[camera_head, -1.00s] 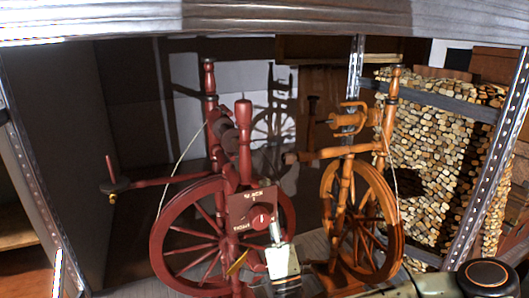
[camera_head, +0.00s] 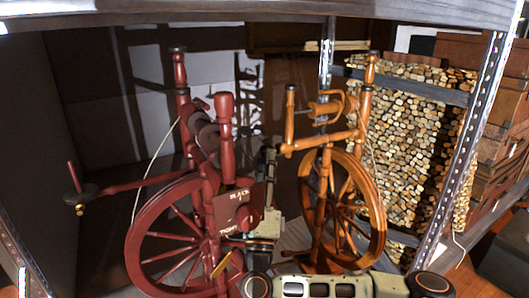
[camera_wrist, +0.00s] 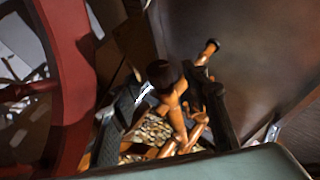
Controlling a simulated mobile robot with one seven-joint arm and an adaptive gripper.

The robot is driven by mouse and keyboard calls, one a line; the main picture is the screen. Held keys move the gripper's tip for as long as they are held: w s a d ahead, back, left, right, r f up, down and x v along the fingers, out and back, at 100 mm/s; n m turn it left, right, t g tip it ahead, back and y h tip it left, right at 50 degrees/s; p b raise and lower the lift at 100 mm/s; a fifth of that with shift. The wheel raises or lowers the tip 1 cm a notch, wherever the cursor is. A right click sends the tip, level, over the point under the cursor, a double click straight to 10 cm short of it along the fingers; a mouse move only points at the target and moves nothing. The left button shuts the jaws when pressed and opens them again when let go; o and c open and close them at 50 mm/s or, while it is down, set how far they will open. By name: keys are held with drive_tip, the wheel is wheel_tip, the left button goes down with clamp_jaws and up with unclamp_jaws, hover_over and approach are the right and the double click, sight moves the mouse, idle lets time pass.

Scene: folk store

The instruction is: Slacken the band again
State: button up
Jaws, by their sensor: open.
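The red spinning wheel (camera_head: 172,204) stands at left in the head view. A thin pale band (camera_head: 153,167) curves from its upper parts down to the wheel rim. Its dark red panel (camera_head: 228,214) has lettering at the top, seemingly SLACK, and TIGHT below. A round red knob (camera_head: 246,217) sits on the panel; its pointer direction is unclear. My gripper (camera_head: 268,172) points upward close to the panel's right edge, apart from the knob as far as I can tell. In the wrist view my gripper (camera_wrist: 172,108) has its dark fingers spread, with nothing held between them.
An orange spinning wheel (camera_head: 345,200) stands just right of my gripper; its parts show beyond my fingers in the wrist view. Stacked firewood (camera_head: 397,150) and a metal shelf post (camera_head: 462,150) are at right. A spindle arm (camera_head: 125,186) juts left from the red wheel.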

drive_tip(key=shift+x, duration=1.95)
clamp_jaws()
drive_tip(key=shift+r+n+p, duration=0.15)
drive_tip(key=shift+n+p, duration=0.15)
drive_tip(key=shift+p, duration=0.35)
